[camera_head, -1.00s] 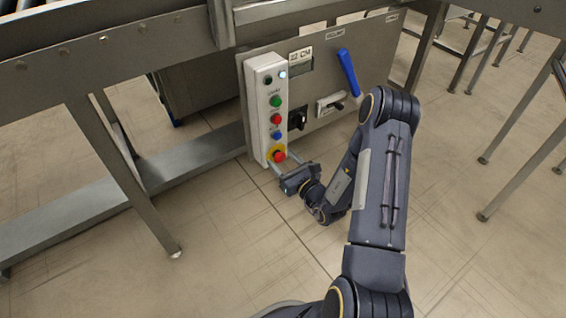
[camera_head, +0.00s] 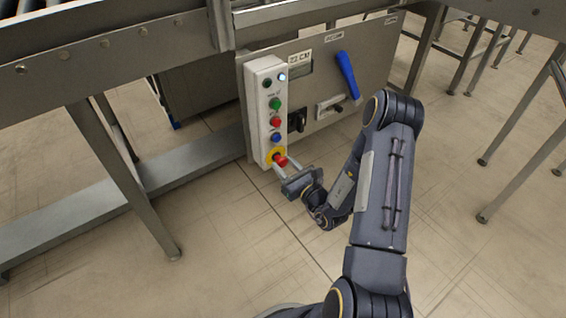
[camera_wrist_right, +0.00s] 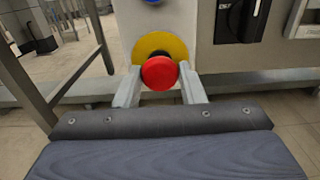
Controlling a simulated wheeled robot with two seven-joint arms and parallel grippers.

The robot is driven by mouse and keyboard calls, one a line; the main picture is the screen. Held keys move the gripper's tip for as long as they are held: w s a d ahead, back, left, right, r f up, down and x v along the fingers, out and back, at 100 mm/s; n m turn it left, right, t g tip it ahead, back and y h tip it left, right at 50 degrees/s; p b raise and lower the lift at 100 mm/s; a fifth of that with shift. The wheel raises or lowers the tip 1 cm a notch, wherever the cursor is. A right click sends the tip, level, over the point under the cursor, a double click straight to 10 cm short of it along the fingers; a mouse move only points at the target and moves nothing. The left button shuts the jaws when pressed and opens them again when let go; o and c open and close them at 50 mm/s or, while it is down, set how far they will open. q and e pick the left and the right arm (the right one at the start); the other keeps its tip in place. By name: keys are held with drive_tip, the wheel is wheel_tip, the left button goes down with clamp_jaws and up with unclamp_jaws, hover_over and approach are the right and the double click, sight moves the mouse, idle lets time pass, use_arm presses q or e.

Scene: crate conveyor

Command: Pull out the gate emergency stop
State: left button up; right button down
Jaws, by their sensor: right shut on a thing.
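The gate emergency stop is a red mushroom button (camera_head: 281,161) on a yellow disc (camera_head: 270,153), at the bottom of a white control box. In the right wrist view the red button (camera_wrist_right: 159,72) sits in front of the yellow disc (camera_wrist_right: 176,46). My right gripper (camera_head: 281,164) is at the button, its two fingers on either side of the red head. In the right wrist view my right gripper (camera_wrist_right: 160,85) is shut on the button, and the fingertips are partly hidden behind it. My left gripper is not in view.
The white control box (camera_head: 258,110) carries green, red and blue buttons above the stop. Beside it on the grey panel are a black rotary switch (camera_head: 297,122) and a blue lever (camera_head: 348,75). A conveyor leg (camera_head: 125,185) stands at left. The floor in front is clear.

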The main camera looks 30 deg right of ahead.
drive_tip(key=c, duration=1)
unclamp_jaws()
drive_tip(key=shift+o, duration=0.2)
drive_tip(key=shift+s, duration=0.1)
drive_tip(key=s+p, duration=0.1)
drive_tip(key=s, duration=0.6)
drive_tip(key=shift+s+d+p, duration=0.3)
drive_tip(key=shift+p, duration=0.05)
